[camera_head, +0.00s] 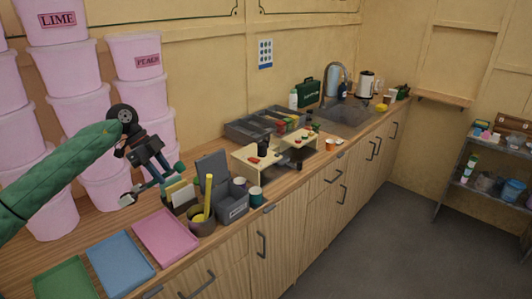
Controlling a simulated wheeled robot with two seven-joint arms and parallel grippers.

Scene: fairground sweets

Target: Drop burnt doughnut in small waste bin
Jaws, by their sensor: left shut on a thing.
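My left gripper (157,182) reaches in from the left on a green-sleeved arm, above the wooden counter, behind the pink and blue trays. It is shut on a slim dark teal thing with a pale end (127,200); I cannot tell what this is. I cannot make out a burnt doughnut or surely tell a small waste bin. A dark grey box (233,213) with a raised lid stands to the right of the gripper. My right gripper is not in view.
Pink tubs (50,123) are stacked behind the arm. A pink tray (165,238), a blue tray (120,265) and a green tray (65,281) lie in front. A brown pot (201,228) holds yellow sticks. Wooden stands (255,157) and a sink (345,116) are further along.

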